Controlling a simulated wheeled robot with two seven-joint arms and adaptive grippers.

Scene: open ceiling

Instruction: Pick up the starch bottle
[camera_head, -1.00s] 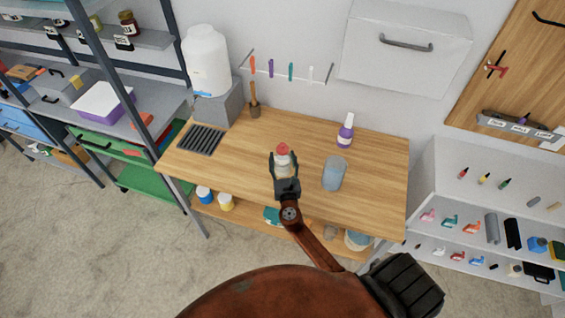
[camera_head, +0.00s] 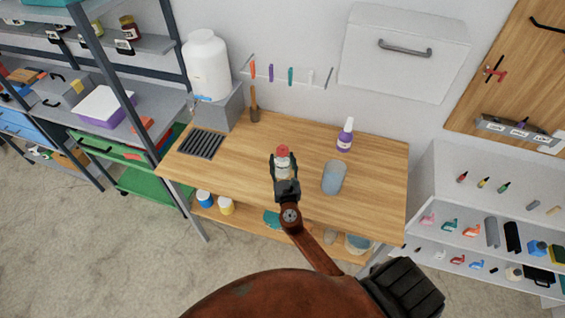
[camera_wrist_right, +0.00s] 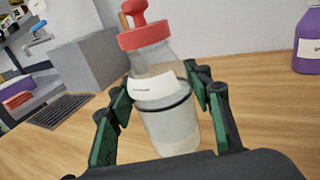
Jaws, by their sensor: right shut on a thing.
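The bottle (camera_head: 283,153) has a red cap, a clear body and a white label whose text is too small to read. It shows large and slightly tilted in the right wrist view (camera_wrist_right: 163,92). My right gripper (camera_head: 284,168) has its green-padded fingers on either side of the body and is shut on it; the fingers also show in the right wrist view (camera_wrist_right: 160,103). I cannot tell whether the bottle's base touches the wooden table. My left gripper is not in view.
A grey block (camera_head: 218,108) under a white jug (camera_head: 206,65) and a dark grate (camera_head: 200,144) stand at left. Shelves flank both sides.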

